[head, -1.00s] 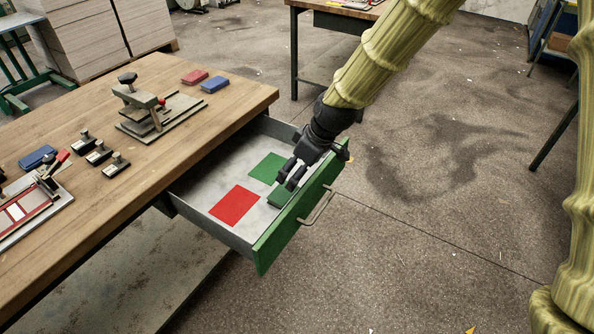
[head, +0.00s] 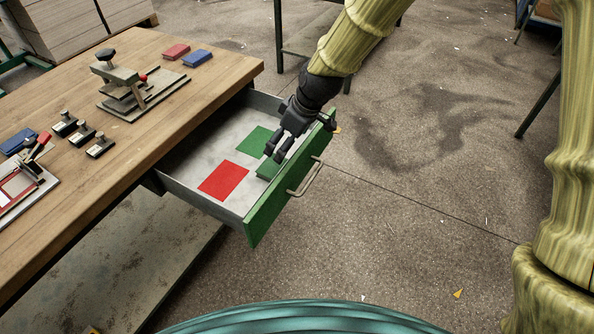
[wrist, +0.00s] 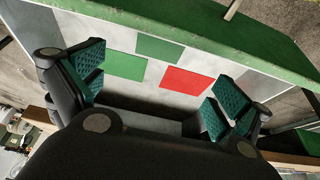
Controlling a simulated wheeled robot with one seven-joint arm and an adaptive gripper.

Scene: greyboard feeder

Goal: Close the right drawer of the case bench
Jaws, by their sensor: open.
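The right drawer (head: 176,185) of the case bench is pulled out, showing its grey inside. Its green front (head: 262,215) has a metal bar handle (head: 307,180) on the outer face. My gripper (head: 278,153) is open and empty, pointing down over the drawer's inside near the front panel. The wrist view shows its two teal-padded fingers spread above the drawer floor, with the green front (wrist: 215,35) across the top of the picture. The handle shows only partly there. Whether a fingertip touches the drawer cannot be told.
Inside the drawer are a red patch (head: 223,181), a green patch (head: 254,142) and another green piece (head: 267,168) under my fingers. The wooden benchtop (head: 130,160) carries a clamp fixture (head: 140,90), stamps and coloured blocks. Open floor (head: 400,210) lies right of the drawer.

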